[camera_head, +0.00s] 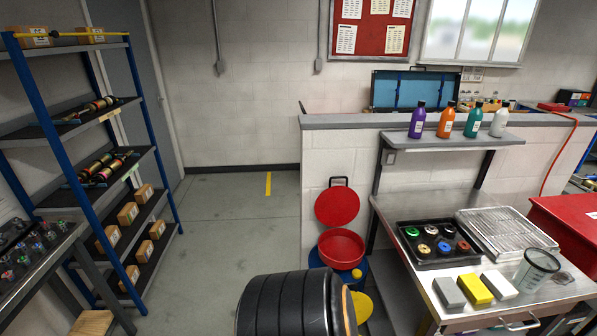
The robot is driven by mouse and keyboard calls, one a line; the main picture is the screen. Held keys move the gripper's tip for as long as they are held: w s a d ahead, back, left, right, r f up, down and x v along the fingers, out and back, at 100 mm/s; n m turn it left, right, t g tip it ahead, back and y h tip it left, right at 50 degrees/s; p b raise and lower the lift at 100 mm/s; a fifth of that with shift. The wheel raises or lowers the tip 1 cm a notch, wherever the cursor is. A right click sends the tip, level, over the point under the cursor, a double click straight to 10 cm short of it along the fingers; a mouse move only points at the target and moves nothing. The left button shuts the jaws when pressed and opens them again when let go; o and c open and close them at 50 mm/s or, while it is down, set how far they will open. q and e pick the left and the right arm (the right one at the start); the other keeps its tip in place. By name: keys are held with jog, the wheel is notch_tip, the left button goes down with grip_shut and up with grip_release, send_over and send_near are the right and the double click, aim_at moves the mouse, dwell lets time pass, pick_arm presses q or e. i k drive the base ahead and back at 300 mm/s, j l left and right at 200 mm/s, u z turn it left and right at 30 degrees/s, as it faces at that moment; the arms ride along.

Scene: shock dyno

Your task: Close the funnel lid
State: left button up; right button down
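The red funnel (343,247) sits on top of a blue drum (378,270), left of the metal workbench. Its round red lid (337,207) stands open, raised upright behind the funnel bowl. A dark handle (338,181) sticks up at the lid's top edge. A small yellow round part (357,273) shows at the front of the drum. The lower drum is partly hidden. Neither of my grippers is in view.
A large black ribbed round object (290,305) stands in front of the drum. A metal workbench (440,297) with a black tray (435,262) and blocks is at right. A blue-framed shelf (130,70) is at left. The floor (220,225) between is clear.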

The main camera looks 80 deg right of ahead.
aim_at(337, 205)
jog(key=i+l+z, duration=0.1)
jog(key=i+z, duration=0.2)
jog(key=z, duration=0.15)
jog(key=i+z, duration=0.6)
jog(key=z, duration=0.25)
jog(key=i+j+z, duration=0.2)
jog(key=z, duration=0.25)
jog(key=i, duration=0.1)
